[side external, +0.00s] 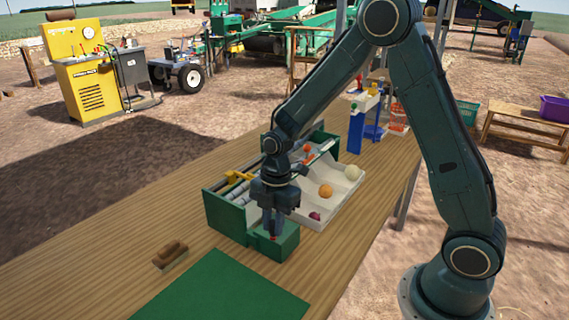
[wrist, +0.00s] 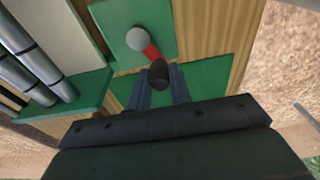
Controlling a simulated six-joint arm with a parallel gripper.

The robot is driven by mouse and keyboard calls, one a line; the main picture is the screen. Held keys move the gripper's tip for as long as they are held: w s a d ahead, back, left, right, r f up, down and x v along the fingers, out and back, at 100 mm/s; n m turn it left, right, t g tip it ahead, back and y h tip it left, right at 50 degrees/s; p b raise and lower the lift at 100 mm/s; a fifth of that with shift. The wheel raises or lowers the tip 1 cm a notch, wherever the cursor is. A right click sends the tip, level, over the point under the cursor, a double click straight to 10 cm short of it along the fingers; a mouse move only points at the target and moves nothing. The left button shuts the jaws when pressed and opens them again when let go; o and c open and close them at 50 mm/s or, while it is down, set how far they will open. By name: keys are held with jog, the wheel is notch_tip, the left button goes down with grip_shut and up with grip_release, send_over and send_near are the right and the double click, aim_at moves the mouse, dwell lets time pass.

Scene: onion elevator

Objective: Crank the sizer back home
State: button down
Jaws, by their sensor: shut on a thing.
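The sizer (side external: 226,214) is a green box on the wooden bench, with grey rollers (wrist: 38,68) inside it. A smaller green block (side external: 285,243) at its near right end carries the crank. In the wrist view the crank has a grey round hub (wrist: 137,38), a short red arm (wrist: 152,52) and a dark knob (wrist: 158,74). My gripper (side external: 272,230) points down over this block. In the wrist view its two fingers (wrist: 160,88) are at either side of the knob, shut on it. In the side view the fingers hide most of the crank; only a bit of red shows.
A white sloped tray (side external: 318,222) beside the sizer holds several onions of different colours. A brown brush (side external: 170,254) and a green mat (side external: 225,290) lie on the bench's near part. A blue and white stand (side external: 357,128) is at the far end. The bench's left side is clear.

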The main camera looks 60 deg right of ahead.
jog(key=shift+s+d, duration=0.15)
jog(key=shift+d, duration=0.2)
dwell(0.3)
jog(key=shift+s+d, duration=0.3)
jog(key=shift+s, duration=0.05)
jog(key=shift+s+d, duration=0.1)
jog(key=shift+d, duration=0.1)
dwell(0.4)
jog(key=shift+s+d+r, duration=0.1)
jog(key=shift+s+d, duration=0.1)
jog(key=shift+d, duration=0.25)
